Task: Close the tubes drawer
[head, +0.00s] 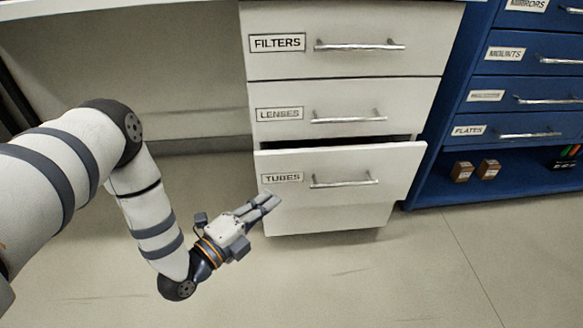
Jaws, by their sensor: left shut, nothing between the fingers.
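The tubes drawer (300,164) is the third drawer front of the white cabinet, labelled TUBES, with a silver bar handle (344,182). It stands partly open, and a dark gap shows along its top edge. My left gripper (273,200) is shut and empty, in front of the lower left part of the drawer front, left of the handle. I cannot tell whether its fingertips touch the drawer front. My right gripper is not in view.
The filters drawer (348,66) and lenses drawer (346,98) above are shut. A blue cabinet (456,108) with labelled drawers stands at the right; small brown boxes (463,172) sit on its low shelf. The floor (400,285) in front is clear.

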